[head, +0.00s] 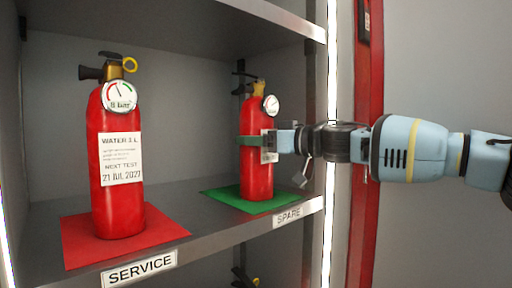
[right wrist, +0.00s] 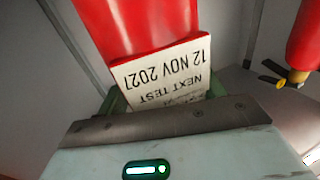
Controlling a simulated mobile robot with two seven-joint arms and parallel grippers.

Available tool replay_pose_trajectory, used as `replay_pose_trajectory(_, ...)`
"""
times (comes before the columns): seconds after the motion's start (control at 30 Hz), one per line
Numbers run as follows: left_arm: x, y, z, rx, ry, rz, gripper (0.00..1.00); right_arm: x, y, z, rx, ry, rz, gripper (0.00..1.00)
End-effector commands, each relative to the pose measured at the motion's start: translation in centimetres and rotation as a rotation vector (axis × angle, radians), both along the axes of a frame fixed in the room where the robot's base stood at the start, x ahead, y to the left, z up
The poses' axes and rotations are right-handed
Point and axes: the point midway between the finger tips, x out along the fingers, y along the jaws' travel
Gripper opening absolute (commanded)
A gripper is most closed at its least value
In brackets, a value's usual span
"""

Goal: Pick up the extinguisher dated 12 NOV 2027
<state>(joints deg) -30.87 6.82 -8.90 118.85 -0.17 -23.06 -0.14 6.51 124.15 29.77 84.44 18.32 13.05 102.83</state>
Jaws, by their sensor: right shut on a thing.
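The extinguisher with the date 12 NOV 2027 (head: 257,182) is red and stands upright on a green mat (head: 227,199) at the SPARE label. In the right wrist view its red body (right wrist: 150,22) and white tag (right wrist: 165,75) appear upside down, the tag reading NEXT TEST 12 NOV 2027. My right gripper (head: 256,142) is shut around its middle, with green fingers on the body. The extinguisher base looks in contact with the mat. Another red extinguisher (head: 117,205), tagged 21 JUL 2027, stands on a red mat (head: 80,246) at the left. My left gripper is out of view.
Both stand on a grey cabinet shelf (head: 190,228) with SERVICE (head: 140,270) and SPARE (head: 289,215) labels. An upper shelf (head: 200,20) hangs above. The cabinet's right upright (head: 335,110) is close to my arm. A valve (head: 255,281) shows below the shelf.

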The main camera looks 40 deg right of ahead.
Motion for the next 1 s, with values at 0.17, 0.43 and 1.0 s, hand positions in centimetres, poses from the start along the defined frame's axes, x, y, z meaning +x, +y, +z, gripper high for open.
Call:
replay_pose_trajectory(0.17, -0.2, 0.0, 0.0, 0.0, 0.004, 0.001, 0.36, 0.0, 0.1, -0.1, -0.001, 0.002, 0.003, 0.08)
replay_pose_trajectory(0.43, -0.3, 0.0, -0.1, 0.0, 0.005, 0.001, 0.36, -0.1, 0.1, 0.6, 0.001, -0.009, 0.002, 0.0)
replay_pose_trajectory(1.0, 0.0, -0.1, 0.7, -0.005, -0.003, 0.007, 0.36, -0.7, 0.7, 4.4, 0.001, -0.013, 0.003, 0.0)
